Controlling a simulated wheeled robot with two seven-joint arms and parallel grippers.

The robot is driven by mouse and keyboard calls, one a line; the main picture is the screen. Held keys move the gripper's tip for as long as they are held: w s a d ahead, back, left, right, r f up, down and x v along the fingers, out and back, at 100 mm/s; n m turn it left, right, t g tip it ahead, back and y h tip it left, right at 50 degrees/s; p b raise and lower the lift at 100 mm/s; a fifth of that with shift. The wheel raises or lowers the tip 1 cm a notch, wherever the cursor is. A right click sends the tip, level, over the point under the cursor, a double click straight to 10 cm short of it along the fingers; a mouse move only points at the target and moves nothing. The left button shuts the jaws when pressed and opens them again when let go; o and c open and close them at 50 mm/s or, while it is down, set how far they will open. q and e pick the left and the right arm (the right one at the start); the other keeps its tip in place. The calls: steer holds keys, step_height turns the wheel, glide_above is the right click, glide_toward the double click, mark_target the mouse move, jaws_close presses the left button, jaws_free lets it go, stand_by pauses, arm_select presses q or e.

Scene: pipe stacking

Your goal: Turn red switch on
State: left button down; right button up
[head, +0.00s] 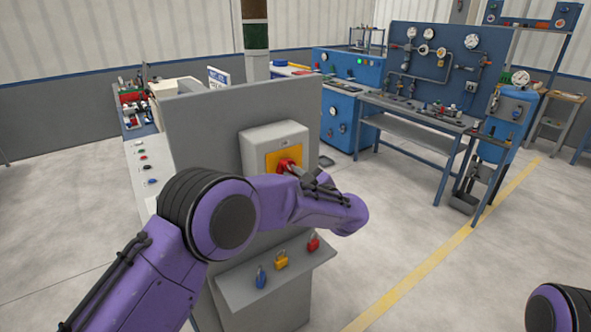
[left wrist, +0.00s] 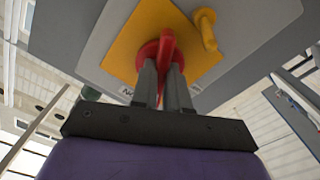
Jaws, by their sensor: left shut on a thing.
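The red switch (head: 287,163) is a rotary handle on a yellow plate (head: 271,160), set on a grey box (head: 275,136) on the upright grey panel. In the left wrist view the red switch (left wrist: 165,48) stands out from the yellow plate (left wrist: 130,50). My left gripper (head: 294,171) reaches the front of the box. In the left wrist view its two fingers (left wrist: 166,72) are closed around the red handle. My left forearm hides part of the panel below the box. My right gripper is out of view; only a purple part of my right arm shows at the lower right.
A blue workbench with gauges (head: 435,55) stands behind at the right.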

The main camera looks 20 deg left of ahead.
arm_select(q)
steer(key=m, duration=0.1)
steer(key=m+p, duration=0.1)
steer(key=shift+r+m, duration=0.25)
steer(key=shift+m, duration=0.15)
steer(key=shift+f+m+p, duration=0.1)
steer(key=shift+m+p, duration=0.3)
steer(key=shift+m, duration=1.1)
steer(key=c, duration=1.2)
jaws_free()
steer(key=shift+c, duration=0.2)
steer(key=shift+o, duration=0.6)
steer(key=shift+f, duration=0.1)
